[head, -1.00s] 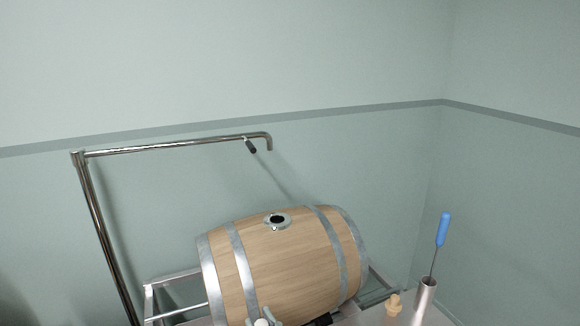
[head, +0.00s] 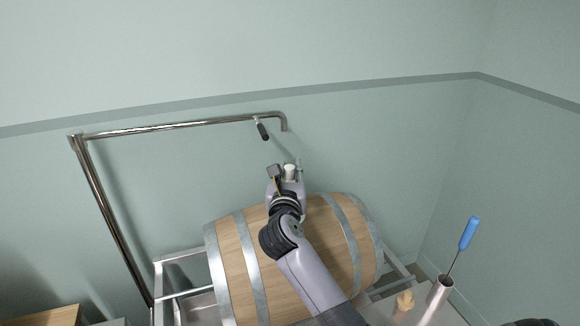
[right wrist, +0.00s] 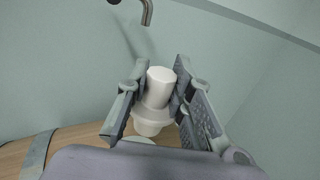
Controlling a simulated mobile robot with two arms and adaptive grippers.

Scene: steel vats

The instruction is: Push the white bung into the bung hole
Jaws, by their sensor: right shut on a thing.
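The white bung (right wrist: 160,88) is held upright between the two fingers of my right gripper (right wrist: 155,95). In the head view, the bung (head: 290,171) shows as a small pale cap in my right gripper (head: 287,172), above the upper side of the wooden barrel (head: 237,250). The barrel also shows at the lower left of the right wrist view (right wrist: 78,138). The bung hole is hidden behind my right arm in the head view. A pale rim (right wrist: 138,140) shows below the bung in the wrist view; I cannot tell whether the bung touches it. My left gripper is not in view.
A metal frame (head: 185,256) surrounds the barrel. At right stand a blue-handled tool (head: 468,235) in a metal tube (head: 437,295) and a tan stopper (head: 405,300).

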